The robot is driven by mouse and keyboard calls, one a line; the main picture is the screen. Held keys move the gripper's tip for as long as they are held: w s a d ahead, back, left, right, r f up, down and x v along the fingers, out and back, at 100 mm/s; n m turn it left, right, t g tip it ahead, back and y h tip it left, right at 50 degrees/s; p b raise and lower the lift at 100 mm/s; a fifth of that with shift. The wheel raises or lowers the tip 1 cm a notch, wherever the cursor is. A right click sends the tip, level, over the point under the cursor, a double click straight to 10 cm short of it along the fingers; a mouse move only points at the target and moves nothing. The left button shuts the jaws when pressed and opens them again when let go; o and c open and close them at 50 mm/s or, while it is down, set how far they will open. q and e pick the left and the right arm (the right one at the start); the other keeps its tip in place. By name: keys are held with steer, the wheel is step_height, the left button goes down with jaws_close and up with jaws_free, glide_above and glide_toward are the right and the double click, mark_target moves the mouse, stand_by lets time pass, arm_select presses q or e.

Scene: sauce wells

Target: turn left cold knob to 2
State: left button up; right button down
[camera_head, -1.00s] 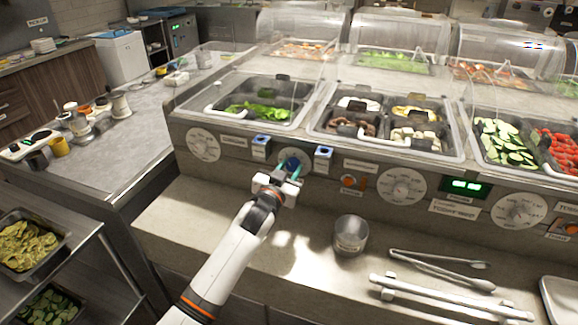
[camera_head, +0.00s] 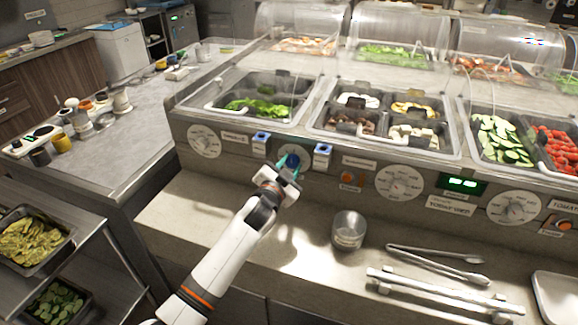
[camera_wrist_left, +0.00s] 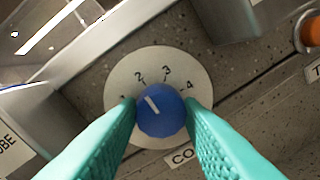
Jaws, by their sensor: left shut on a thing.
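The left cold knob (camera_wrist_left: 162,112) is a blue round knob on a white dial (camera_wrist_left: 196,78) numbered 1 to 4. Its white pointer line points up-left, roughly at the 2 in the left wrist view. My left gripper (camera_wrist_left: 163,118) has its teal fingers on both sides of the knob, shut on it. In the head view the knob (camera_head: 292,160) sits on the counter's front panel, with my left gripper (camera_head: 289,170) at it, partly hiding the dial. My right gripper is not in view.
Blue-topped brackets (camera_head: 261,139) and (camera_head: 322,151) flank the dial. An orange button (camera_head: 347,177) and other white dials (camera_head: 398,183) line the panel to the right.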

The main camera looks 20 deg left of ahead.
arm_select(q)
steer(key=o, duration=1)
steer(key=shift+c, duration=0.2)
steer(key=s, duration=1.2)
steer(key=shift+a+r+b, duration=0.25)
steer(key=shift+a+b, duration=0.1)
steer(key=shift+a, duration=0.1)
steer(key=shift+f, duration=0.1)
